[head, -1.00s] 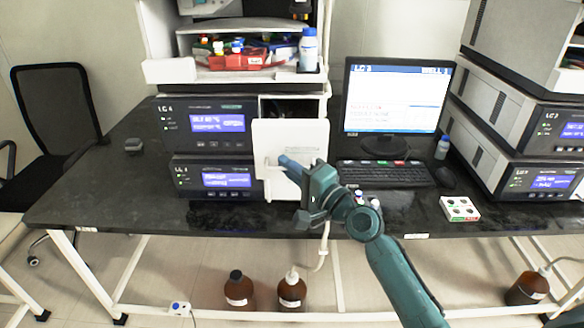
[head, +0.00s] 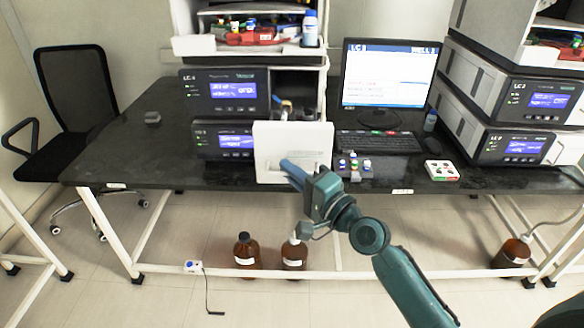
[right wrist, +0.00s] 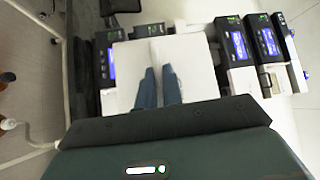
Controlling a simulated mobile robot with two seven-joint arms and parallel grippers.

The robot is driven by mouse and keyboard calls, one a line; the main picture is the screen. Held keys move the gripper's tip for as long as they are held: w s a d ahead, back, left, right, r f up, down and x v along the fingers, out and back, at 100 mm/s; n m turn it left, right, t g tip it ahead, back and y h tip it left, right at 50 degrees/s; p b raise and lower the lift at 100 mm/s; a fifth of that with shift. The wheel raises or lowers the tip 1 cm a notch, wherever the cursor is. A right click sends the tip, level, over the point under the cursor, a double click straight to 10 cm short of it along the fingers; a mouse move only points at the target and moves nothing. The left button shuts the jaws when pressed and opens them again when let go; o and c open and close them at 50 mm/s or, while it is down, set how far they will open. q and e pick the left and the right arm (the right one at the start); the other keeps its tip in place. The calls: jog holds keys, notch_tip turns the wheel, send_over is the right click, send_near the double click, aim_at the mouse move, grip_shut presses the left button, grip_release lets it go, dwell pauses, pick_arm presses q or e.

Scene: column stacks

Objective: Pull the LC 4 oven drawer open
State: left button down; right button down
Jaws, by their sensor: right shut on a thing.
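The LC 4 oven drawer (head: 310,140) has a white square front and stands out from the LC 4 stack (head: 225,85), beyond the table's front edge. An opening with small fittings (head: 285,105) shows behind and above it. My right gripper (head: 287,165) is shut on the drawer's handle, at the middle of the front. The handle itself is mostly hidden by the fingers. In the right wrist view the blue fingers (right wrist: 158,85) lie close together against the white drawer front (right wrist: 190,55). My left gripper is not in view.
A vial rack (head: 352,170) stands just right of the drawer, and a keyboard (head: 375,143) and monitor (head: 390,75) lie beyond it. A small white tray (head: 441,171) is further right. Brown bottles (head: 246,250) stand on the floor below. The LC 3 stack (head: 510,110) is at the right.

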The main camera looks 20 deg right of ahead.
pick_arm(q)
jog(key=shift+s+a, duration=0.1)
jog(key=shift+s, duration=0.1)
pick_arm(e)
jog(key=shift+s+a, duration=0.1)
jog(key=shift+s, duration=0.25)
jog(key=c, duration=1.8)
grip_release()
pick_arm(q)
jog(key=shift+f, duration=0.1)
